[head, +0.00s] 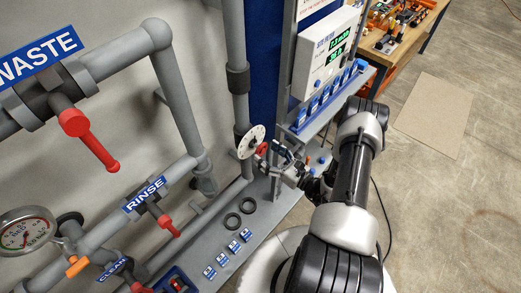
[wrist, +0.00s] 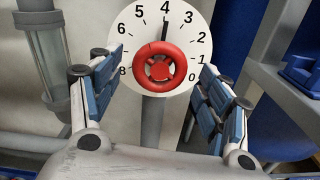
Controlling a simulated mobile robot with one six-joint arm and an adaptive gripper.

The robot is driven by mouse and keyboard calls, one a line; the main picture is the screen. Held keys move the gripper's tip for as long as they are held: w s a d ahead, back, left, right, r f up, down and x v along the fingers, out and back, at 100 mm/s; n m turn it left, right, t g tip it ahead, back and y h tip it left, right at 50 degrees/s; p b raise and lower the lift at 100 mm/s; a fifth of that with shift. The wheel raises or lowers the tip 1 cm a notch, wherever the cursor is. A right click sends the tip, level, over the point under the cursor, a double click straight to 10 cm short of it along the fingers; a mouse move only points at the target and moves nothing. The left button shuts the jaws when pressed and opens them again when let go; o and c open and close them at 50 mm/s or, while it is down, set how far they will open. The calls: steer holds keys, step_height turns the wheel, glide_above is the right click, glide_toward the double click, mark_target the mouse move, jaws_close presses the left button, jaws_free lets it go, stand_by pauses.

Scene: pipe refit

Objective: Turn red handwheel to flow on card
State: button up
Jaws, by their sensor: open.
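The red handwheel (wrist: 160,68) sits in front of a white numbered dial (wrist: 126,32) in the wrist view. The black pointer stands at or very near 4. In the head view the handwheel (head: 262,148) and dial (head: 250,143) are small, on the upright pipe. My gripper (wrist: 160,92) is open, its blue-padded fingers on either side of the handwheel and apart from it. In the head view my gripper (head: 280,160) is close to the handwheel, partly hidden by my arm. A meter box (head: 322,58) shows green digits too small to read surely. I cannot make out the card.
Pipes with red levers and WASTE (head: 38,56), RINSE (head: 144,194) and CLEAN (head: 113,268) signs fill the left. A shelf with blue parts (head: 328,95) is right of the dial. Black rings (head: 240,213) and labelled blocks lie on the grey ledge below.

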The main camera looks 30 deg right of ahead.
mark_target(263, 151)
steer(key=shift+x, duration=1.95)
steer(key=shift+c, duration=0.3)
steer(key=c, duration=1)
steer(key=shift+m+b, duration=0.4)
steer(key=shift+m, duration=0.1)
steer(key=o, duration=1.1)
steer(key=shift+c, duration=0.2)
